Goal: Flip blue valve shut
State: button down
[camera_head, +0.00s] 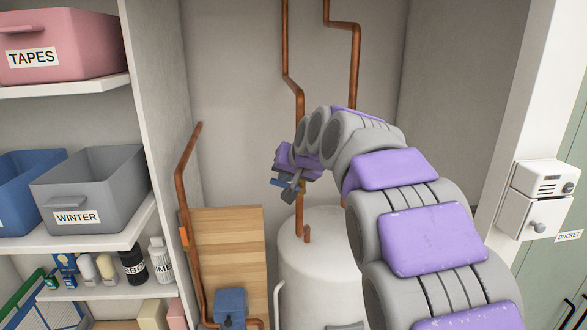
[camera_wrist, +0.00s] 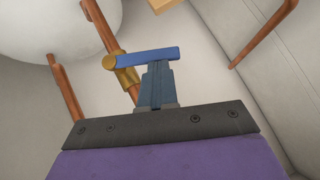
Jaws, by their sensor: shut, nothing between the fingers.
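The blue valve handle (camera_wrist: 148,56) is a flat bar in the wrist view. It reaches right from a brass valve body (camera_wrist: 125,74) on a copper pipe (camera_wrist: 103,28). In this view the bar lies roughly crosswise to the pipe. My gripper (camera_wrist: 156,68) is shut and empty, its fingertips close against the near edge of the bar. I cannot tell whether they touch it. In the head view my gripper (camera_head: 291,194) is at the copper pipe above the white tank, and my wrist hides most of the valve.
A white tank (camera_head: 318,250) stands below my arm. Copper pipes (camera_head: 354,70) run down the back wall. At left are shelves with a grey WINTER bin (camera_head: 90,190) and a pink TAPES bin (camera_head: 60,45). A wooden board (camera_head: 232,250) stands left of the tank. A white box (camera_head: 540,190) hangs at right.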

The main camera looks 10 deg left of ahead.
aim_at(278, 184)
jog(key=shift+s+a+f+n+t+h+p, duration=0.2)
jog(key=shift+a+f+n+h, duration=0.35)
jog(key=shift+h, duration=0.35)
jog(key=shift+s+a+f+n+t+h+p, duration=0.1)
jog(key=shift+a+f+n+t+h, duration=0.1)
jog(key=shift+a+f+n+h, duration=0.45)
jog(key=shift+d+h, duration=0.2)
jog(key=shift+h, duration=0.15)
